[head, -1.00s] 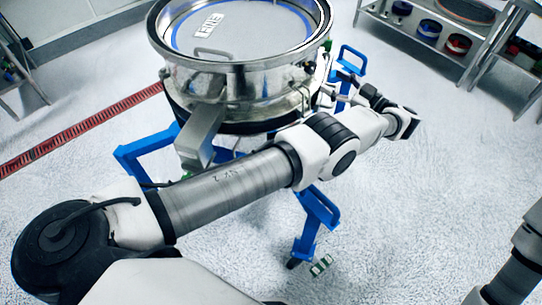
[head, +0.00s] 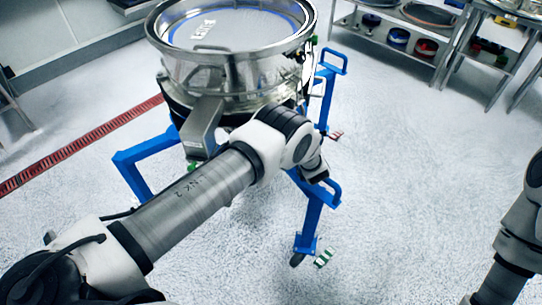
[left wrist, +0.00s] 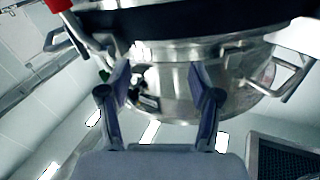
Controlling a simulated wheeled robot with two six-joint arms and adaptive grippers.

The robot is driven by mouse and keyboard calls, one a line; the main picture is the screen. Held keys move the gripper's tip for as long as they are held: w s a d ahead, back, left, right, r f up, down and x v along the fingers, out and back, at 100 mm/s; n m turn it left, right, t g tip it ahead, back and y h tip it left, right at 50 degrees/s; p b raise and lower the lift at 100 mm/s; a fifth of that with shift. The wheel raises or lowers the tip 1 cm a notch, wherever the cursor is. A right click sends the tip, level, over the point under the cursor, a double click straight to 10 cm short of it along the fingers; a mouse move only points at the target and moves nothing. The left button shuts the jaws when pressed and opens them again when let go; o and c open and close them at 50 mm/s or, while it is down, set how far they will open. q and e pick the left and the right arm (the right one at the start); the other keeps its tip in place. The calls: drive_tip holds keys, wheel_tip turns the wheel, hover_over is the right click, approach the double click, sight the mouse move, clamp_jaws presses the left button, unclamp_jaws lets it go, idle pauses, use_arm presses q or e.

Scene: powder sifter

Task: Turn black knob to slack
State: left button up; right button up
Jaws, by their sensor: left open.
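The powder sifter (head: 235,70) stands on a blue wheeled frame in the head view, with a round silver lid and steel drum. A small dark knob-like part (head: 300,56) shows on the right side of its upper rim; I cannot tell if it is the black knob. My left arm reaches across the sifter's front, its wrist low at the right, with the gripper hidden there. A small dark part (left wrist: 146,100) shows between the fingers. My right gripper is out of view.
The blue frame's legs (head: 311,225) stand close to my left wrist. A metal shelf (head: 400,50) holds coloured rolls at the back right. A red floor strip (head: 80,147) runs at the left. The floor at the right is clear.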

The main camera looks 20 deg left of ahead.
use_arm(q)
drive_tip(key=s+a+f+m+h+b, duration=0.1)
drive_tip(key=s+f+m+h, duration=0.1)
drive_tip(key=f, duration=0.3)
drive_tip(key=s+a+f+m+h, duration=0.1)
drive_tip(key=s+f+m+h, duration=0.1)
drive_tip(key=s+f+h, duration=0.1)
drive_tip(key=shift+s+a+f+g+b, duration=0.35)
drive_tip(key=shift+s+f, duration=0.3)
drive_tip(key=shift+f, duration=0.4)
drive_tip(key=shift+d, duration=0.1)
